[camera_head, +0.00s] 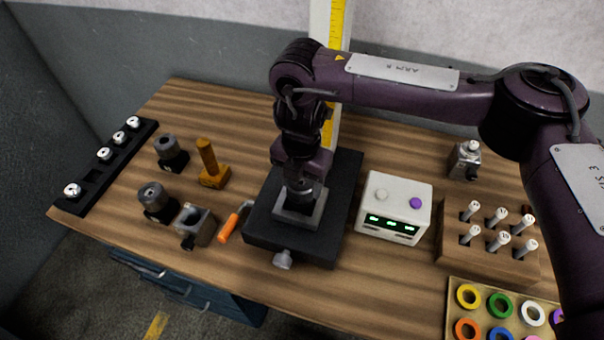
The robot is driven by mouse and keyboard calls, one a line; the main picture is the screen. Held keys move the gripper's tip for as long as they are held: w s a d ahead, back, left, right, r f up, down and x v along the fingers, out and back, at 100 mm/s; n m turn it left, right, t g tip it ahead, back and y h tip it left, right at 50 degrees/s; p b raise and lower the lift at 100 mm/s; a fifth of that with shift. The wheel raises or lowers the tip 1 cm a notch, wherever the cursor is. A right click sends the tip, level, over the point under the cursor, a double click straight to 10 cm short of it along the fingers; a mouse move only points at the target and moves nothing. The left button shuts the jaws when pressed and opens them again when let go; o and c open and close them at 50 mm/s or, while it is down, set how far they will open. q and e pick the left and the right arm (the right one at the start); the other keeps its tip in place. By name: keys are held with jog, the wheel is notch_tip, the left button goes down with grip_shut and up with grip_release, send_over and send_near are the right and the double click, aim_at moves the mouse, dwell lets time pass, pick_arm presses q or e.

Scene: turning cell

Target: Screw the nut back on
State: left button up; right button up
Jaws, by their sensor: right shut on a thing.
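My right gripper (302,190) points down over a grey square block (298,215) on a black base (262,228) in the middle of the bench. It is shut on a small piece at the top of the block, which I take to be the nut. The fingers and wrist hide that piece and any thread under it, so I cannot tell how it sits. A light knob (283,260) sticks out of the front of the base. My left gripper is not in view.
A white box with green displays (394,209) stands right of the base. An orange-handled tool (230,228), grey fixtures (195,224) and a brown post (208,160) stand left. A wooden peg block (455,245) and ring tray (452,310) lie right. A yellow-scaled column (335,25) rises behind.

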jog(key=shift+s+a, duration=0.15)
jog(key=shift+s, duration=0.05)
jog(key=shift+r+m+p, duration=0.1)
jog(key=shift+m+p, duration=0.55)
jog(key=shift+m, duration=0.45)
jog(key=o, duration=1.1)
jog(key=shift+s+a, duration=0.15)
jog(key=shift+s, duration=0.05)
jog(key=shift+w, duration=0.1)
